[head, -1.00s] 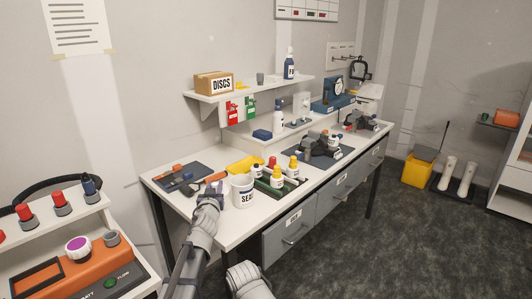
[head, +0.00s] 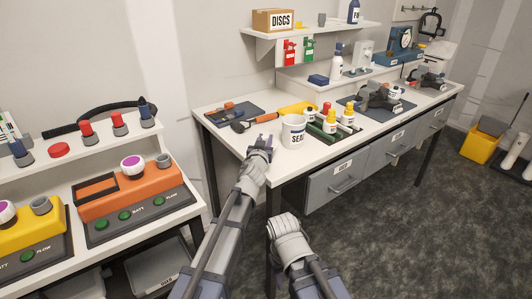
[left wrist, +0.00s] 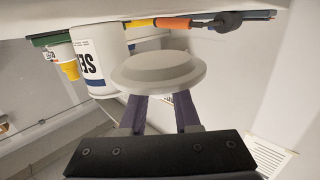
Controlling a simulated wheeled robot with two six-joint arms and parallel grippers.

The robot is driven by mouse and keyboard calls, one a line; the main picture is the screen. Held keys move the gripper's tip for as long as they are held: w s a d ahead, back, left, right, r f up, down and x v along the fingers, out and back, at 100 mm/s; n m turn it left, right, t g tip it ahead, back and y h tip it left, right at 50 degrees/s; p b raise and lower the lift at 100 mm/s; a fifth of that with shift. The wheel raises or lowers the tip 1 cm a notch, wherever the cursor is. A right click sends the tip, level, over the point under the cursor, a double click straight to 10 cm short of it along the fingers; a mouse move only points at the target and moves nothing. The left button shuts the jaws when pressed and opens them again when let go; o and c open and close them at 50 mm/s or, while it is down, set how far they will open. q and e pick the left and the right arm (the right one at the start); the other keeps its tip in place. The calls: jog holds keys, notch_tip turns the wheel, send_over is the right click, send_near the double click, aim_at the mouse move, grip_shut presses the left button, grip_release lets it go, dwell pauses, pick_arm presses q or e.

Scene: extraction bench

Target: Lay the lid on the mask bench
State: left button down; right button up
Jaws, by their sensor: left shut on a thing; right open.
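My left gripper (head: 260,148) is at the front left edge of the long white bench (head: 232,150), which carries grey masks and tools. In the left wrist view my left gripper (left wrist: 160,115) is shut on a round pale grey lid (left wrist: 158,72). The lid is hidden or too small to make out in the head view. A white pot (head: 293,132) with SEAL lettering stands upright on the bench, just right of my left gripper. The pot also shows in the left wrist view (left wrist: 90,65). My right gripper (head: 288,225) is open, low in front of the bench.
A dark mat (head: 222,115) with tools and an orange-handled tool (head: 266,117) lie behind the gripper. Several bottles stand in a green tray (head: 318,130). A grey mask (head: 378,97) sits farther right. The bench's front left corner is bare.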

pick_arm(q)
jog(key=shift+f+b, duration=1.8)
jog(key=shift+b, duration=0.05)
jog(key=shift+f, duration=0.1)
jog(key=shift+f, duration=0.15)
jog(key=c, duration=0.6)
grip_release()
jog(key=shift+r, duration=0.3)
jog(key=s, duration=0.4)
jog(key=s+a, duration=0.1)
jog(key=s, duration=0.3)
jog(key=s+a, duration=0.1)
jog(key=s, duration=0.3)
jog(key=shift+r+p, duration=0.25)
jog(key=shift+p, duration=0.05)
jog(key=shift+w, duration=0.1)
